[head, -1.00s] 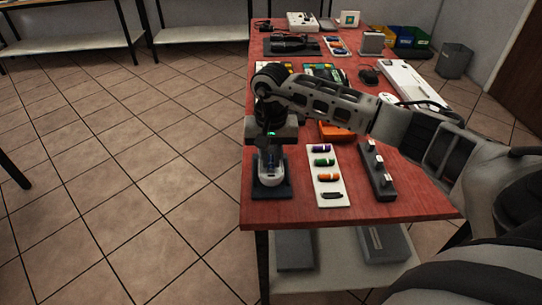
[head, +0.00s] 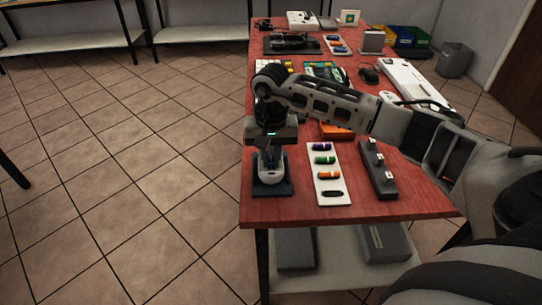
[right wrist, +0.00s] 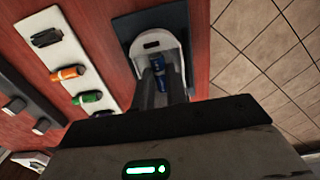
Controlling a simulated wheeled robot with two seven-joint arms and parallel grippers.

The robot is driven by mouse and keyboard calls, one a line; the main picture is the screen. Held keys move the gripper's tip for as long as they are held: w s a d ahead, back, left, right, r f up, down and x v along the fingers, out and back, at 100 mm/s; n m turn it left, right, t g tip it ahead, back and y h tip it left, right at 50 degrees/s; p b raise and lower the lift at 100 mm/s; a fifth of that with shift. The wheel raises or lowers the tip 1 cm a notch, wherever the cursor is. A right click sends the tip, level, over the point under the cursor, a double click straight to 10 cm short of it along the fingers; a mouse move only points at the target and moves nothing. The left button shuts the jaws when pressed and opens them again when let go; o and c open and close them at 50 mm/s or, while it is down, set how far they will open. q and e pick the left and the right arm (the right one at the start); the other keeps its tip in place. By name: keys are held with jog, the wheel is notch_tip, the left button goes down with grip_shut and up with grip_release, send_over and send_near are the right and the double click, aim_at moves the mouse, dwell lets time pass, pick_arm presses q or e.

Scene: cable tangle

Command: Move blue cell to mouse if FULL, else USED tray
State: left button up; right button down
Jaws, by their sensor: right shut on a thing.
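My right gripper (head: 270,160) points down over a white, rounded, mouse-like body (head: 267,181) on a dark pad at the table's near left corner. The right wrist view shows this body (right wrist: 141,46) with a dark slot at its far end. The gripper is shut on the blue cell (right wrist: 159,73), which shows between the fingers, over or in the body's opening; I cannot tell whether it touches. No charge reading on the cell is legible. A white tray (head: 315,188) to the right holds a purple, a green, an orange and a dark cell. My left gripper is out of view.
A dark strip with white-topped blocks (head: 378,172) lies right of the tray. An orange box (head: 336,132) sits behind, partly under my arm. A black mouse (head: 369,75) and a white keyboard-like slab (head: 415,85) lie farther back. Blue, yellow and green bins stand at the far right.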

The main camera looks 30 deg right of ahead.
jog(key=c, duration=1.7)
grip_release()
jog(key=shift+r+p, duration=0.45)
jog(key=shift+r, duration=0.45)
jog(key=shift+r+p, duration=0.45)
jog(key=shift+r, duration=0.45)
jog(key=o, duration=0.6)
jog(key=shift+c, duration=0.2)
